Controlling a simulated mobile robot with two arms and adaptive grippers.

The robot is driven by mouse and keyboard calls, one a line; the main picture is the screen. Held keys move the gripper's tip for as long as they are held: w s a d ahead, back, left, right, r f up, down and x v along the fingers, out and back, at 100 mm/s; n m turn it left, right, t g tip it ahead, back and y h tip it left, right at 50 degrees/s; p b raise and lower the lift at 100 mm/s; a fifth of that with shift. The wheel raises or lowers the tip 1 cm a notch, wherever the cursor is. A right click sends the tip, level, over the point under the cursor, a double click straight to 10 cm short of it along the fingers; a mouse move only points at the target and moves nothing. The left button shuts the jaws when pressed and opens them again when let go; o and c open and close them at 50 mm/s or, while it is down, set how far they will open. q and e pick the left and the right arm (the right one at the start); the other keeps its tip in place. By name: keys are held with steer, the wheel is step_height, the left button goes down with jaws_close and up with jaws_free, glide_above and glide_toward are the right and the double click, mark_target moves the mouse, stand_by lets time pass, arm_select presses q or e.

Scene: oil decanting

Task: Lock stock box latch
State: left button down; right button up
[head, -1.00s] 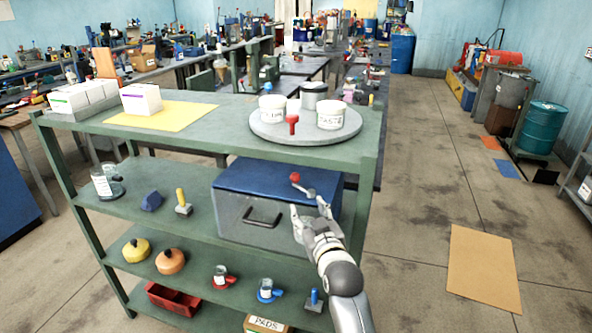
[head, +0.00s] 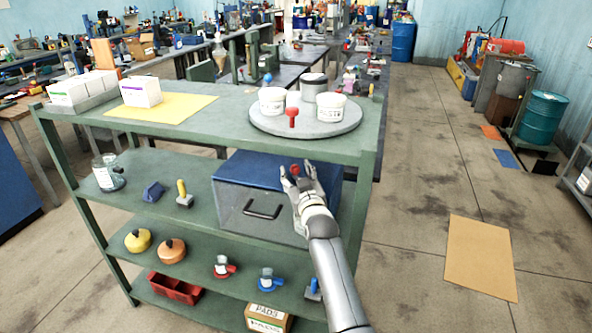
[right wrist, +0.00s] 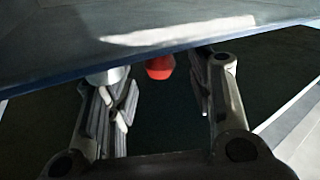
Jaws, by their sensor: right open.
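The stock box (head: 231,206) is a grey box with a blue lid (head: 245,169) and a dark front handle (head: 262,208), on the shelf below the top. The latch's red knob (head: 295,170) stands at the right of the lid. My right gripper (head: 297,176) is open with its fingers about the knob. In the right wrist view the knob (right wrist: 160,67) shows between the two open fingers (right wrist: 164,88), with no clear contact. The latch's lever is mostly hidden by the gripper. My left gripper is out of view.
The shelf top (head: 215,128) is close above the box and carries a round tray (head: 306,129) with white tubs. A yellow-handled tool (head: 184,194) and a blue block (head: 153,191) stand left of the box.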

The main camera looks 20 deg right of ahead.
steer(key=shift+w, duration=0.85)
jaws_close()
